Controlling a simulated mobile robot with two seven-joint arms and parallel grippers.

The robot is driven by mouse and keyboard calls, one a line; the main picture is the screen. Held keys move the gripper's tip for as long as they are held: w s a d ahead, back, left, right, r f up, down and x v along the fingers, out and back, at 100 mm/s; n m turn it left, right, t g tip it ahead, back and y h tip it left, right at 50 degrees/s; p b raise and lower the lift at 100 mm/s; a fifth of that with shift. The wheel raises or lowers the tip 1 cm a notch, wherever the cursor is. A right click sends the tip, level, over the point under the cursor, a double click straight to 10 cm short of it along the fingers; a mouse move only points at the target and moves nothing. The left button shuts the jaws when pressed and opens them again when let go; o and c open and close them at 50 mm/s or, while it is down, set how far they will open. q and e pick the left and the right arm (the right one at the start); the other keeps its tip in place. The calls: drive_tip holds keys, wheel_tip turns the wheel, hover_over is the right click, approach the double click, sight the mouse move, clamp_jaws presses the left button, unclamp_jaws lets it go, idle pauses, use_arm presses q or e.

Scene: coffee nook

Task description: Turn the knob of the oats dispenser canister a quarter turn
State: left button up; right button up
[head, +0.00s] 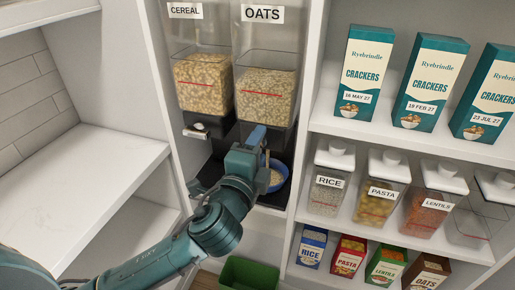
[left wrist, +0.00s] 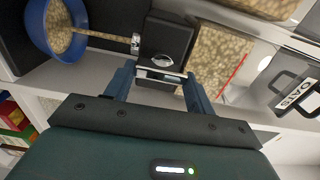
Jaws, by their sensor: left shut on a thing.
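The oats dispenser canister (head: 266,95) is clear, labelled OATS, and partly filled with oats, right of the cereal canister. My left gripper (head: 264,160) is in front of its dark base. In the left wrist view my left gripper (left wrist: 158,88) has its fingers on both sides of the knob (left wrist: 160,76) and is shut on it. The knob is hidden behind the gripper in the head view. A blue bowl (head: 281,182) stands below the outlet; in the left wrist view the bowl (left wrist: 40,38) holds oats, and a stream of oats (left wrist: 102,38) runs from the outlet towards it.
The cereal canister (head: 201,84) has its own pale knob (head: 197,129), close left of my gripper. Shelves at right hold cracker boxes (head: 427,85), labelled jars (head: 381,190) and small boxes. A green bin (head: 247,274) is below. The left shelves (head: 90,225) are bare.

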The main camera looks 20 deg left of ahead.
use_arm(q)
drive_tip(key=shift+r, duration=0.1)
idle(0.3)
drive_tip(key=o, duration=0.9)
drive_tip(key=shift+o, duration=0.4)
